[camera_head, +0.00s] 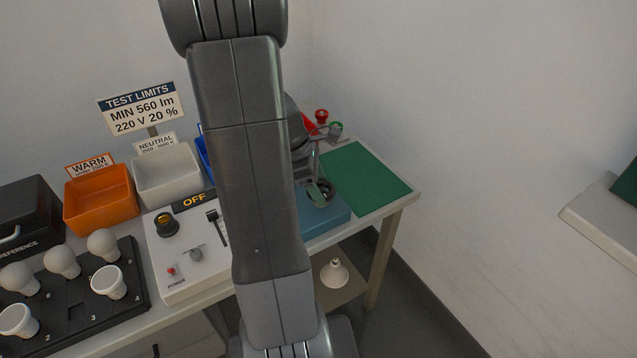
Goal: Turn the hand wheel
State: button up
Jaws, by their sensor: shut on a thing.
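A blue block (331,212) stands at the right end of the bench. A round, dark grey-green part that looks like the hand wheel (321,197) sits on top of it. My arm comes down across the middle of the view and hides the left side of the block. My gripper (316,181) is at the wheel, pointing down, and is shut on it. The exact contact of the fingers is small and partly hidden by my arm.
A green mat (367,179) lies to the right. Small red (321,115) and green (337,126) parts stand behind. A white control panel (183,247) with an OFF display, a black bulb tray (75,303), an orange bin (101,199) and a pale bin (167,177) are left.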

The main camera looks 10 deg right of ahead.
jog(key=shift+r+m, duration=0.1)
jog(key=shift+m, duration=0.2)
jog(key=m+g+p, duration=0.1)
jog(key=m, duration=0.1)
jog(key=m+g+p, duration=0.1)
jog(key=m, duration=0.1)
jog(key=shift+w+d+m+y+p, duration=0.1)
jog(key=shift+w+m+y+p, duration=0.05)
jog(key=shift+m+y+p, duration=0.2)
jog(key=m+y, duration=0.1)
jog(key=m, duration=0.2)
jog(key=m+g+y+p, duration=0.1)
jog(key=m, duration=0.2)
jog(key=shift+w+d+p, duration=0.1)
jog(key=shift+d+p, duration=0.05)
jog(key=shift+p, duration=0.15)
jog(key=shift+m, duration=0.35)
jog(key=o, duration=1)
jog(key=v, duration=1.3)
jog(key=shift+w+r, duration=0.3)
